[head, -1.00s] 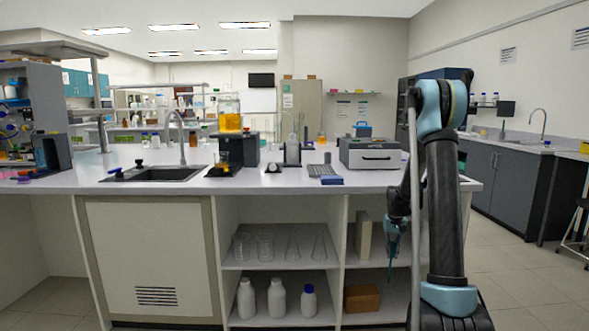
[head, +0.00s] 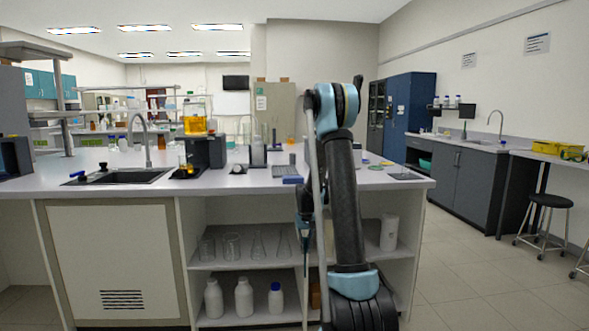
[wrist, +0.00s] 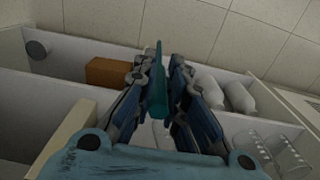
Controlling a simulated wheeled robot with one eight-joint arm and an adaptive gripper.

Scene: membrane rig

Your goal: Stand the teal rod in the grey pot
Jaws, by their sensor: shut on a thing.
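The teal rod (wrist: 158,85) is clasped between the fingers of my gripper (wrist: 160,88) in the wrist view, and its end sticks out past the fingertips. In the head view my gripper (head: 304,232) hangs in front of the bench's open shelves, below the worktop, pointing down. The rod is hard to make out there. I cannot make out the grey pot for certain; a small dark grey upright cylinder (head: 274,137) stands on the worktop left of my arm and may be it.
The worktop (head: 240,183) holds a sink (head: 120,176), a dark stand with an amber vessel (head: 195,125) and a keypad. Shelves below hold glassware, white bottles (head: 244,297) and a pale cylinder (head: 389,232). A brown box (wrist: 110,72) shows in the wrist view. Floor at right is clear before the stool (head: 546,205).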

